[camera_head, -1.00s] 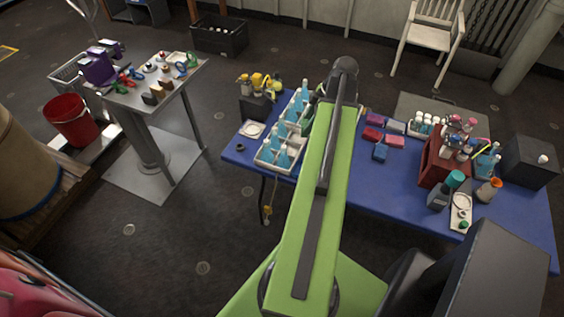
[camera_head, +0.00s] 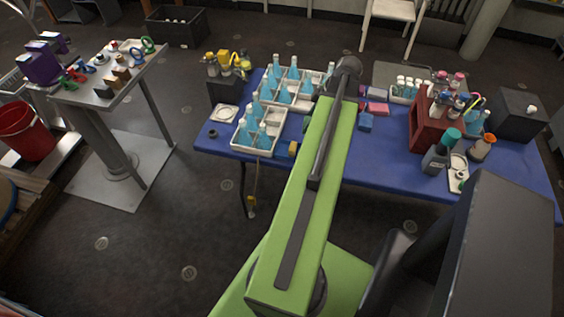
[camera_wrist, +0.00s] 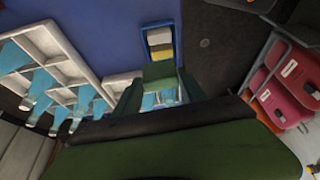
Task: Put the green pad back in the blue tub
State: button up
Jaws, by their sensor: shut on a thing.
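The green pad (camera_wrist: 158,71) is in the wrist view, held between the two fingers of my gripper (camera_wrist: 158,84). My gripper is shut on it. The blue tub (camera_wrist: 147,42) lies just beyond the pad on the blue table, with a white and a yellow pad inside. The green pad overlaps the tub's near end in this view; I cannot tell whether it is above the tub or touching it. In the head view, a small blue and yellow thing at the table's front edge (camera_head: 293,148) looks like the tub.
White crates of blue bottles (camera_wrist: 75,70) stand close left of my gripper; they also show in the head view (camera_head: 258,130). A red rack (camera_head: 428,125) stands on the table's right part. Floor is open left of my base.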

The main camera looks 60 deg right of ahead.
jog(key=shift+m, duration=0.4)
jog(key=w+a+f+b, duration=0.1)
jog(key=w+f+b, duration=0.1)
jog(key=f, duration=0.1)
jog(key=w+a+f+b, duration=0.1)
jog(key=w+f+b, duration=0.2)
jog(key=w+a+f+b, duration=0.1)
jog(key=w+f+b, duration=0.1)
jog(key=f+b, duration=0.1)
jog(key=shift+w+a+f, duration=0.35)
jog(key=shift+w+f, duration=0.05)
jog(key=f+b, duration=0.4)
jog(key=shift+w+f, duration=0.15)
jog(key=shift+w, duration=0.05)
jog(key=shift+r, duration=0.2)
jog(key=shift+f, duration=0.15)
jog(key=o, duration=1.2)
